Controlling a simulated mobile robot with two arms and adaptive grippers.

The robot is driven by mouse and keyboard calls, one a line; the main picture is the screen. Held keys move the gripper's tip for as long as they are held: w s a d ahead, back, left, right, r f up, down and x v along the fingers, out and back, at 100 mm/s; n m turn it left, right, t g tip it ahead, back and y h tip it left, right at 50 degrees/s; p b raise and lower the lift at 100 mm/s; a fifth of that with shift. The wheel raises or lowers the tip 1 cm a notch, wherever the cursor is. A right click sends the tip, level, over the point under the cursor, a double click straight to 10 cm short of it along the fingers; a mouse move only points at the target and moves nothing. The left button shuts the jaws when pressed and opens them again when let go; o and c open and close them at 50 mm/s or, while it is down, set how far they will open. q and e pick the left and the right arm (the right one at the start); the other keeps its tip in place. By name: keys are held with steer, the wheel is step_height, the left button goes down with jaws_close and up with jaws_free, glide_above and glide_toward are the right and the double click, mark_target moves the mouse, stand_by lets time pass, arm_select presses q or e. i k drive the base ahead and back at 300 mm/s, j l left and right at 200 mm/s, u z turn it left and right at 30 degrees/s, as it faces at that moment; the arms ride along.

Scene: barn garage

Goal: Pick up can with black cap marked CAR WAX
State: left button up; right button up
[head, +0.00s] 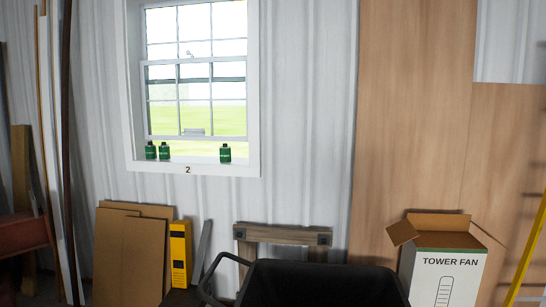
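Three small green cans with black caps stand upright on the windowsill in the head view. The left can (150,150) and the middle can (164,151) are close together near the left end. The right can (225,153) stands apart toward the right end. Their label text is too small to read, so I cannot tell which is marked CAR WAX. Neither of my grippers shows in the view.
The white window frame (255,100) has a "2" below its sill. Below are cardboard sheets (125,255), a yellow box (180,250), a wooden frame (285,233), a black tub (320,285) with a curved handle, and an open Tower Fan box (445,275). Plywood panels (415,110) lean at the right.

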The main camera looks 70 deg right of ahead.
mark_target(225, 151)
steer(key=i+l+z, duration=0.25)
steer(key=z, duration=0.2)
steer(key=i+z, duration=1.15)
steer(key=z, duration=0.2)
steer(key=i+j+z, duration=0.2)
steer(key=i+j, duration=1.2)
steer(key=i, duration=0.15)
